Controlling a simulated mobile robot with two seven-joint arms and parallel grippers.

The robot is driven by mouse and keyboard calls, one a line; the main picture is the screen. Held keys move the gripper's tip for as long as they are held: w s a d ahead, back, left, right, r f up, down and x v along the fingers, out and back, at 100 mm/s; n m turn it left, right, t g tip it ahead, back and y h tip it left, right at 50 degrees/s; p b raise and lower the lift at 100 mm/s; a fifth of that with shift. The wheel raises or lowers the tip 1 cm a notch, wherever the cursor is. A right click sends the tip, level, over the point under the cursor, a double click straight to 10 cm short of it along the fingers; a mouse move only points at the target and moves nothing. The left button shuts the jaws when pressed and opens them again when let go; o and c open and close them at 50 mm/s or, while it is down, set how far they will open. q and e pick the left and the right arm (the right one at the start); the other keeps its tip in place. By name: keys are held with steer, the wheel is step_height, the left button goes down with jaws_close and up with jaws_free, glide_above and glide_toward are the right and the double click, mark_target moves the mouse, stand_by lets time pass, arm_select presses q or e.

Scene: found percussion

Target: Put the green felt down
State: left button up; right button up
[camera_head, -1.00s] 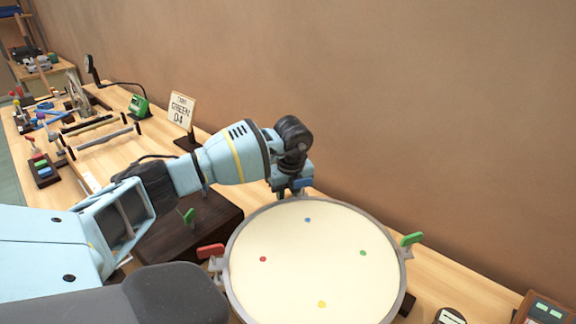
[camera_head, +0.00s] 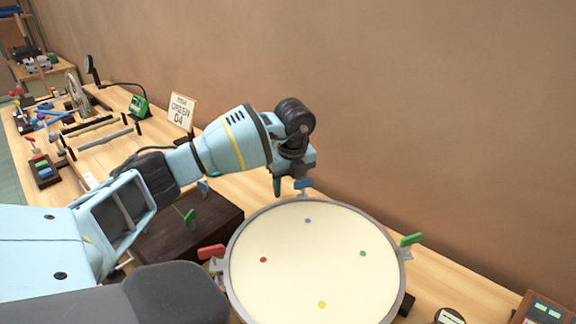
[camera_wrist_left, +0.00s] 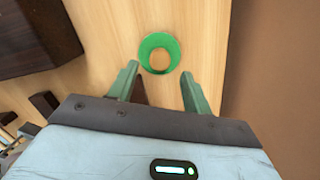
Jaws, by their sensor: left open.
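The green felt (camera_wrist_left: 157,40) is a ring with a round hole that shows a wood colour. In the left wrist view it lies on the pale wooden table, just beyond and between my left fingertips, and neither finger visibly touches it. My left gripper (camera_wrist_left: 160,73) is open, with its two green fingers apart. In the head view my left gripper (camera_head: 289,182) hangs behind the far rim of the drum (camera_head: 310,270), near its blue tab. The felt is hidden in the head view. My right gripper is not in view.
The drum has coloured dots and red (camera_head: 211,252) and green (camera_head: 412,239) tabs. A dark wooden box (camera_head: 225,220) stands left of it. The brown wall (camera_head: 400,110) runs close behind the table.

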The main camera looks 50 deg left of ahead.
arm_select(q)
step_height(320, 180, up, 7)
steer(key=shift+d+r, duration=0.2)
steer(key=shift+d, duration=0.25)
steer(key=shift+s+f, duration=0.1)
steer(key=shift+s, duration=0.05)
